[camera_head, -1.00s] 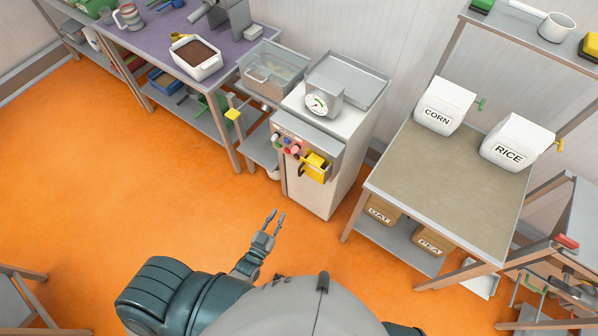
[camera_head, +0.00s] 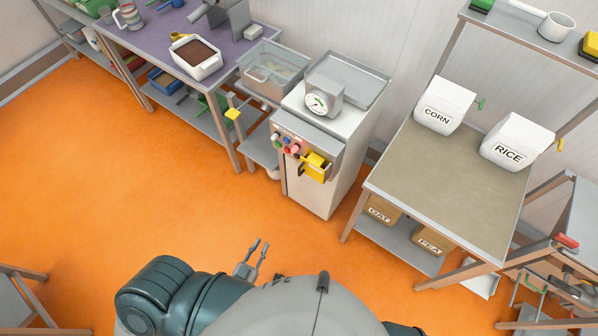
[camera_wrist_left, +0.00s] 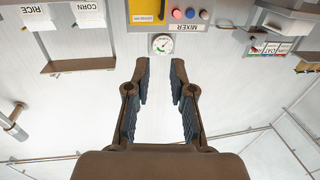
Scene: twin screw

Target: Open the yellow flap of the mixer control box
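The mixer control box (camera_head: 290,138) is on the upper front of a grey cabinet in the head view. Its yellow flap (camera_head: 316,167) is at the box's right end, beside several coloured buttons, and looks closed. In the left wrist view, the picture is upside down and the yellow flap (camera_wrist_left: 147,14) shows at the top edge, partly cut off. My left gripper (camera_head: 258,245) is low in front of my body, well short of the box. Its fingers are apart with nothing between them, as the left wrist view (camera_wrist_left: 158,75) also shows. My right gripper is out of view.
A round gauge (camera_head: 317,103) stands above the control box. A table with corn (camera_head: 438,116) and rice (camera_head: 507,154) containers stands to the right. A purple-topped table (camera_head: 150,35) is at the left. Open orange floor (camera_head: 180,200) lies before the cabinet.

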